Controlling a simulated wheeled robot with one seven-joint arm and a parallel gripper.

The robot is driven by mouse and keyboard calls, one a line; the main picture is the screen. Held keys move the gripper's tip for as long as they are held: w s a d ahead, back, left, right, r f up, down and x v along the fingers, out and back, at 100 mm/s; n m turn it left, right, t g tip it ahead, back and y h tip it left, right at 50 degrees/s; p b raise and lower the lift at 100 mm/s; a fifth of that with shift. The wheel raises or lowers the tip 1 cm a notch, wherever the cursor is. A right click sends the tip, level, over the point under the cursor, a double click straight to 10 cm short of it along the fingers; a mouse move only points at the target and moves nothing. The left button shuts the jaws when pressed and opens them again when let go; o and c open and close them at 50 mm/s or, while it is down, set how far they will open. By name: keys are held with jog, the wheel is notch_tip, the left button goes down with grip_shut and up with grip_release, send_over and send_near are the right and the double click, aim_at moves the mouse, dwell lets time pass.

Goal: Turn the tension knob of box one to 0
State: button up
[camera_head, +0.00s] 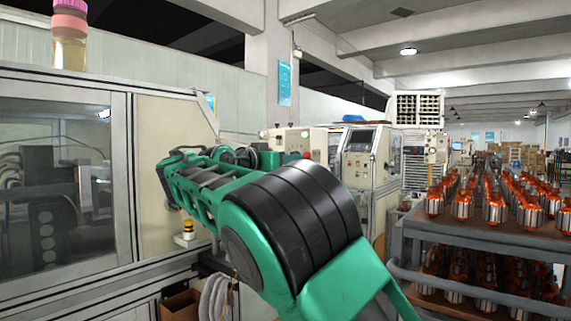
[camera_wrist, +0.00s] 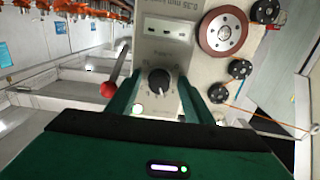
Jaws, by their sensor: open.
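The tension box (camera_wrist: 165,48) shows as a beige panel in the wrist view, with its printing upside down; I cannot read a box number. A black round knob (camera_wrist: 159,81) sits on the panel, with a small pale mark; its exact setting is too small to read. My gripper (camera_wrist: 161,84) is open, with one green finger on each side of the knob. I cannot tell whether either finger touches it. In the head view a beige box (camera_head: 302,139) shows beyond my arm, and my gripper is hidden there.
A red ball-ended lever (camera_wrist: 109,90) stands close left of the left finger. A red-brown wheel (camera_wrist: 222,30) and black rollers (camera_wrist: 240,68) are at right. A rack of copper armatures (camera_head: 480,235) stands at right in the head view.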

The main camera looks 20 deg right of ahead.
jog(key=c, duration=1)
jog(key=shift+c, duration=0.2)
jog(key=n, duration=2.1)
jog(key=shift+a+r+n, duration=0.1)
jog(key=shift+a+n, duration=0.05)
jog(key=shift+n, duration=0.15)
